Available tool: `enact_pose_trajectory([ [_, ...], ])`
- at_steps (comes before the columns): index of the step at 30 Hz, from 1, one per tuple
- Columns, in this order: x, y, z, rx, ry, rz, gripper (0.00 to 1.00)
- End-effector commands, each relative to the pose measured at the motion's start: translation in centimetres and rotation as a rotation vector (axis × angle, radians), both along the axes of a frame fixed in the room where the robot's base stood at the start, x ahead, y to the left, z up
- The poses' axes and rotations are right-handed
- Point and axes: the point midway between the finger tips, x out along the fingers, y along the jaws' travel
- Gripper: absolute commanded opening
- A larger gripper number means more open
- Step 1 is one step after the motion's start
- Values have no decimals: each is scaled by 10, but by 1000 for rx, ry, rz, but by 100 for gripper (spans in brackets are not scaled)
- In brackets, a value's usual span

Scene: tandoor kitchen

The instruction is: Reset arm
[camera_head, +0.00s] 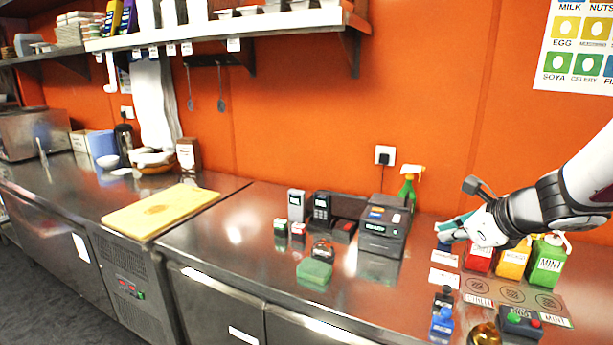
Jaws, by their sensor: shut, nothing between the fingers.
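My gripper (449,229) is at the end of my white and black arm, which reaches in from the right edge. It is above the right part of the steel counter (235,250), in front of the sauce bottles. By its look it is shut, with nothing seen held in it. Behind and below it stand a red bottle (478,256), a yellow bottle (513,262) and a green bottle (546,264). My gripper hides part of the red and yellow bottles. I cannot tell whether it touches any of them.
A black printer-like machine (384,231) and card terminals stand mid-counter, with a green sponge-like block (314,271) in front. A blue bottle (442,322) and a brass bell-like thing (485,334) are near the front edge. A cutting board (160,210) lies left. A shelf (230,27) hangs above.

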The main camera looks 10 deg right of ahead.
Motion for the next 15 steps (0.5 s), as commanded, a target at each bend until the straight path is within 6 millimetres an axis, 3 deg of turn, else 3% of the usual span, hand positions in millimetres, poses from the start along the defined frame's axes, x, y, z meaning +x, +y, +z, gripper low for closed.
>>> enact_pose_trajectory([
  [1,-11,34,14,-111,-13,163,0],
  [6,-70,120,32,-507,-45,725,0],
  [10,-126,157,36,-813,-73,1133,0],
  [15,-195,170,33,-1201,-89,1613,0],
])
